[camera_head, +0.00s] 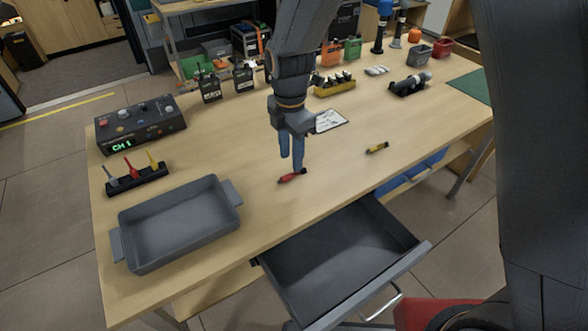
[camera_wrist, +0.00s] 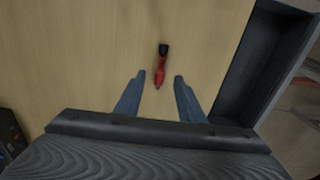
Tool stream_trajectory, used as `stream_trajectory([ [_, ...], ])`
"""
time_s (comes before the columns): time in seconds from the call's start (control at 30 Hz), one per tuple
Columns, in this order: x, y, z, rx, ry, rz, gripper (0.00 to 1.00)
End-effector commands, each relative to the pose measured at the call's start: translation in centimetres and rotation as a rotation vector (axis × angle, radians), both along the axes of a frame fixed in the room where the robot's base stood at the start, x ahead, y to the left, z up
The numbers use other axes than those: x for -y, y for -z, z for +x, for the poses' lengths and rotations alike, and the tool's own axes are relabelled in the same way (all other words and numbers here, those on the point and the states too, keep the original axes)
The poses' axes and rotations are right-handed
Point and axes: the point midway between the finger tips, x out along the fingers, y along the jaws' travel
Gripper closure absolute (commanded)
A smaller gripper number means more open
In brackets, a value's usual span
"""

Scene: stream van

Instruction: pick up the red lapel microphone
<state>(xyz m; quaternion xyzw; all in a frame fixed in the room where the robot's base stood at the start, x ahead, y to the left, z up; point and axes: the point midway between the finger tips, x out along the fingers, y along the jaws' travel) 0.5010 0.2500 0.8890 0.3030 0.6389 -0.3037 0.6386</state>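A small red lapel microphone (camera_head: 291,176) with a black end lies on the wooden table near its front edge, behind the open drawer. My gripper (camera_head: 292,168) points down just above or behind it in the head view. In the wrist view the red microphone (camera_wrist: 161,68) lies with its black end away from me. My open gripper (camera_wrist: 159,78) has one finger on each side of the line of the microphone, whose red tip lies between the fingertips. The fingers look apart from it. A second red microphone-like piece (camera_head: 129,167) stands in a black holder (camera_head: 140,181) at the left.
A grey tray (camera_head: 178,223) stands at the front left, below a control box (camera_head: 140,124). A yellow piece (camera_head: 377,148) lies to the right. An open grey drawer (camera_head: 345,250) juts out in front. The tabletop around the microphone is clear.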

Motion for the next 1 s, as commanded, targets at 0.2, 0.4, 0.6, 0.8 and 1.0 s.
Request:
stream_trajectory([
  [0.2, 0.5, 2.1, 0.2, -0.003, 0.002, -0.001, 0.64],
  [0.4, 0.7, 4.5, 0.4, -0.002, 0.002, 0.0, 0.64],
  [0.6, 0.7, 5.2, 0.4, 0.001, 0.002, 0.001, 0.64],
  [0.8, 0.7, 5.2, 0.4, 0.001, 0.002, 0.001, 0.71],
  [1.0, 0.7, 5.2, 0.4, 0.001, 0.003, 0.001, 1.0],
])
